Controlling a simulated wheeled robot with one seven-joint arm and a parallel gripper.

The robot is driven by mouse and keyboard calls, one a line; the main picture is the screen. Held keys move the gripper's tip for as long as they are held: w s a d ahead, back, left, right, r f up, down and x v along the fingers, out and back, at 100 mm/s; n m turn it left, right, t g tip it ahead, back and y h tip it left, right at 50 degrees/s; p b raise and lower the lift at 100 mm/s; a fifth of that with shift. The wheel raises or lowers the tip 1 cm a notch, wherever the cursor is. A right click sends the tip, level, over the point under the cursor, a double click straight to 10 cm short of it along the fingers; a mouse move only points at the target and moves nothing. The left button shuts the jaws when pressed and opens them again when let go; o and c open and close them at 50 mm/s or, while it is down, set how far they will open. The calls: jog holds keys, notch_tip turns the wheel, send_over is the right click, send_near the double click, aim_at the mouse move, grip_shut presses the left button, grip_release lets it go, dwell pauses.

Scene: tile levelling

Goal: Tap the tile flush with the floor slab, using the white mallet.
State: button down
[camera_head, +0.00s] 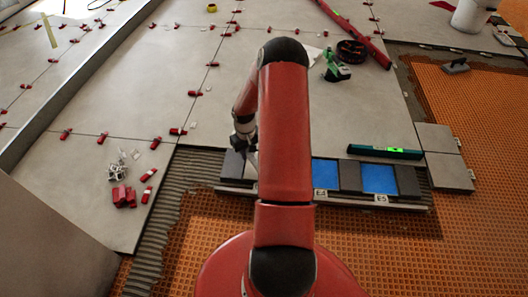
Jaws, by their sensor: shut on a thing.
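My gripper (243,142) is at the end of my red arm, mostly hidden behind its near link. It is shut on what looks like the white mallet (252,160); only a thin pale part shows below the jaws. Below it is a low strip with dark grey blocks (234,165) and two blue squares, one left (325,173) and one right (379,178). I cannot tell which piece is the task's tile, how high it sits, or whether the mallet touches it. The grey floor slab (365,110) lies behind the strip.
Red wedges and white clips (125,180) lie at left. A green tool (336,68), a black coil (351,51), a trowel (456,67) and a white bucket (470,15) stand farther back. Orange matting (470,220) is clear at right.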

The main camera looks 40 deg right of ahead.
jog(key=shift+m, duration=0.3)
jog(key=s+d+f+b, duration=0.1)
jog(key=f, duration=0.3)
jog(key=s+d+f+b, duration=0.1)
jog(key=d+f, duration=0.1)
jog(key=f, duration=0.2)
jog(key=s+d+f+b, duration=0.1)
jog(key=s+f+b, duration=0.1)
jog(key=f, duration=0.3)
jog(key=shift+d, duration=0.4)
jog(key=shift+r, duration=0.25)
notch_tip(320, 180, up, 4)
jog(key=p, duration=0.2)
jog(key=shift+r+p, duration=0.15)
jog(key=shift+p, duration=0.25)
jog(key=shift+f, duration=0.2)
